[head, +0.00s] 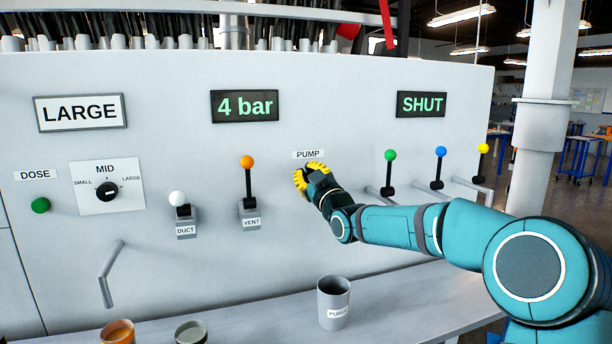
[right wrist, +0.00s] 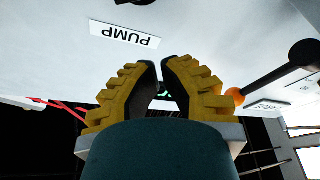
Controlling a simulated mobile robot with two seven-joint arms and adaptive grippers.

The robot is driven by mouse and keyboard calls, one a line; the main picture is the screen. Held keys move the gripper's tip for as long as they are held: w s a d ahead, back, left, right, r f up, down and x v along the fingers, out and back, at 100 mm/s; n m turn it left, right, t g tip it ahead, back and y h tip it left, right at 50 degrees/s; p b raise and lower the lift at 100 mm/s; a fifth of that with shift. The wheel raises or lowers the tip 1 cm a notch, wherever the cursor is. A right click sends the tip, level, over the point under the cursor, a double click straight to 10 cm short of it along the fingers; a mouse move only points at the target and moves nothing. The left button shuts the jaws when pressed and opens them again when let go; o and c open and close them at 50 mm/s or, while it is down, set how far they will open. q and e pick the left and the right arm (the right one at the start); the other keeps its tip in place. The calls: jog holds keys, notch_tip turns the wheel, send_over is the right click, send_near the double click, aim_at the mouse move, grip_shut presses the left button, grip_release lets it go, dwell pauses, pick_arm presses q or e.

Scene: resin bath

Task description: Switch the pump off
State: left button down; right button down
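The white PUMP label (head: 308,154) is on the grey panel, and it appears upside down in the right wrist view (right wrist: 125,35). My right gripper (head: 308,178), with yellow ridged fingers, is just below this label in the head view and hides the pump control behind it there. In the right wrist view its fingers (right wrist: 160,66) curve together with their tips nearly meeting. I see nothing held between them. A dark part (right wrist: 135,2) at the top edge of that view, by the label, is cut off. My left gripper is not in view.
The orange-topped VENT lever (head: 248,180) stands left of my gripper, and the white-topped DUCT lever (head: 178,202) is farther left. Green (head: 390,172), blue (head: 439,168) and yellow levers are to the right. The displays read "4 bar" (head: 245,106) and "SHUT" (head: 421,104). A grey PURGE cup (head: 333,298) stands below.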

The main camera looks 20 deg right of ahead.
aim_at(294, 183)
jog(key=x, duration=0.4)
jog(key=shift+w+a+p, duration=0.1)
jog(key=shift+w+p, duration=0.15)
jog(key=shift+p, duration=0.15)
jog(key=shift+w+d+f, duration=0.1)
jog(key=shift+d+f, duration=0.25)
jog(key=shift+f, duration=0.25)
jog(key=shift+w+d+f, duration=0.1)
jog(key=shift+d+f, duration=0.3)
jog(key=shift+f, duration=0.25)
jog(key=shift+d+f, duration=0.25)
jog(key=shift+f, duration=0.15)
